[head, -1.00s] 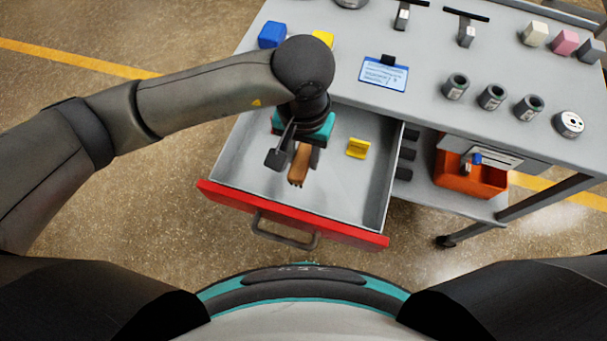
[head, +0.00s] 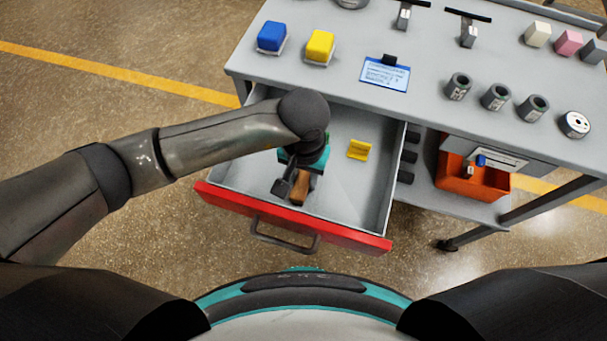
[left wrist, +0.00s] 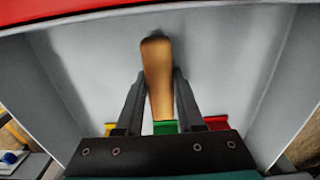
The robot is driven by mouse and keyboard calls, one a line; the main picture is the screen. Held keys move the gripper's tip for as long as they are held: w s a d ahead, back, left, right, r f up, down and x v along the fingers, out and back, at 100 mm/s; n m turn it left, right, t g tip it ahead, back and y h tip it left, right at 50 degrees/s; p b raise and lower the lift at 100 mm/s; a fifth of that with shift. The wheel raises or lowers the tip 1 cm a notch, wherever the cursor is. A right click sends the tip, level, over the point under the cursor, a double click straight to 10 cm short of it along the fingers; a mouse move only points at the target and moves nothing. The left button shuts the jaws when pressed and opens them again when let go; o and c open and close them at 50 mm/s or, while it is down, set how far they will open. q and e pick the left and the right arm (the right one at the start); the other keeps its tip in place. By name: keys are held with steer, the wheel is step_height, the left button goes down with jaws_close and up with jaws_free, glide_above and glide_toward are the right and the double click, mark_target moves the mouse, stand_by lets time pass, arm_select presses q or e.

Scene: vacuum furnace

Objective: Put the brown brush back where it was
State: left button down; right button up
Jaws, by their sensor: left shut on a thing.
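The brown brush (head: 300,191) is in my left gripper (head: 298,180), inside or just above the open drawer (head: 340,205). In the left wrist view the two fingers are shut on either side of the brown brush (left wrist: 158,75), and its rounded end points toward the drawer front. A yellow holder (head: 359,149) sits on the drawer floor to the right of the gripper. The left wrist view also shows a green holder (left wrist: 165,127) in line with the brush and a red holder (left wrist: 217,123) beside it. Whether the brush touches anything is unclear. My right gripper is out of view.
A blue block (head: 271,36) and a yellow block (head: 320,46) stand on the grey cart top (head: 420,115). A blue-framed card (head: 385,73), several dark cylinders and an orange bin (head: 490,185) are to the right.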

mark_target(303, 177)
arm_select(q)
steer(key=shift+f, duration=0.15)
steer(key=c, duration=0.7)
jaws_free()
steer(key=shift+o, duration=0.9)
steer(key=shift+r, duration=0.4)
step_height(303, 177, up, 12)
steer(key=p, duration=0.2)
steer(key=shift+f, duration=0.2)
